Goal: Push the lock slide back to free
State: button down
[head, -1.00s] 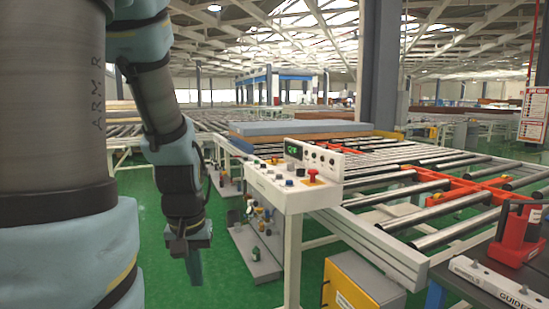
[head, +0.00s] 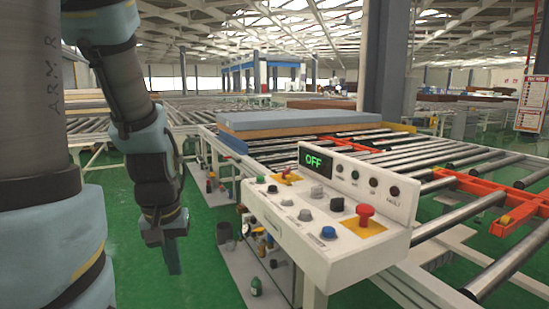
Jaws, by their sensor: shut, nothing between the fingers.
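A white control console (head: 290,240) stands in front of me, right of my arm. Its small display (head: 315,159) reads OFF. The sloped top carries several knobs and buttons, among them a red mushroom button (head: 366,214) on a yellow plate. A small red part on another yellow plate (head: 286,177) sits at the far left of the top. I cannot tell which part is the lock slide. My gripper (head: 173,262) hangs pointing down, left of the console and apart from it. It is shut and empty.
A roller conveyor (head: 440,165) with orange-red cross rails runs behind the console. A blue-topped mattress (head: 300,121) lies on it. A low shelf with bottles (head: 255,284) is under the console's left side. Green floor is clear around my gripper.

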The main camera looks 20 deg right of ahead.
aim_at(288, 177)
jog(key=i, duration=0.9)
